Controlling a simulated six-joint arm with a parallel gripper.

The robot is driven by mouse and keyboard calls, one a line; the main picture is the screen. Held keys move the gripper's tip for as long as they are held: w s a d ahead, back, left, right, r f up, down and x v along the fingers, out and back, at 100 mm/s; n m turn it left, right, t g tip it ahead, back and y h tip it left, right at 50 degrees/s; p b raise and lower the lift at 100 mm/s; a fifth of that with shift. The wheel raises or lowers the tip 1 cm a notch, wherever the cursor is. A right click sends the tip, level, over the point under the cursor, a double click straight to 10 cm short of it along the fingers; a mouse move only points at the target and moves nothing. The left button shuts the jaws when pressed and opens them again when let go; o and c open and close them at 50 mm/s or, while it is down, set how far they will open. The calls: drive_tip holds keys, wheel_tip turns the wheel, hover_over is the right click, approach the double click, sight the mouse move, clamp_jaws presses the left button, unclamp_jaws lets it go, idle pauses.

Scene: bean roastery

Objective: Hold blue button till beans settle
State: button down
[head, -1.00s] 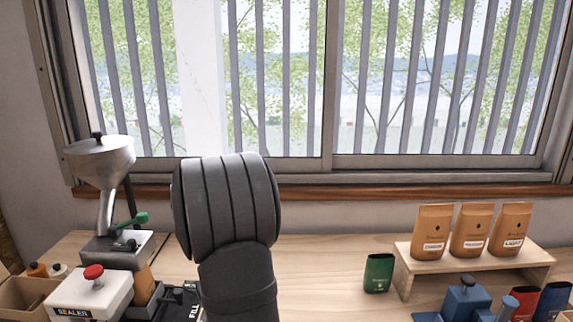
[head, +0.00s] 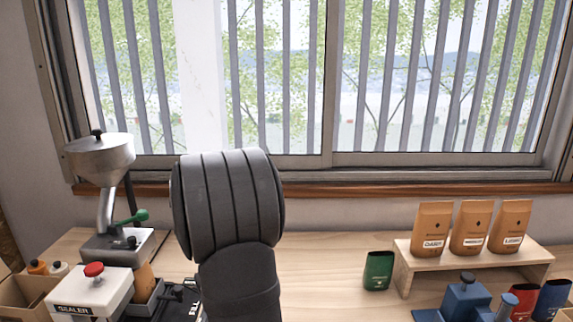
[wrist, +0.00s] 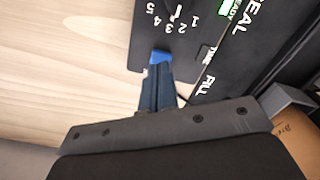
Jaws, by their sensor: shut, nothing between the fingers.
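A bright blue button (wrist: 161,56) shows at the edge of a black control panel (wrist: 150,35) in the wrist view, below a dial numbered 1 to 5. My gripper (wrist: 159,72) is shut and empty, its dark blue fingertips right at the button and covering part of it. I cannot tell whether they touch or press it. In the head view my arm hides the gripper and the button. A kraft bag (head: 145,281) stands in a dark holder beside the sealer. No beans are visible.
A sealer (head: 90,297) with a red knob and a metal hopper machine (head: 100,158) with a green lever stand at left. A green bag (head: 378,271) and a wooden shelf (head: 402,282) with three kraft bags stand at right. The table between is clear.

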drive_tip(key=shift+r, duration=2.1)
drive_tip(key=shift+f, duration=0.1)
drive_tip(key=shift+f, duration=2.5)
drive_tip(key=c, duration=2.1)
unclamp_jaws()
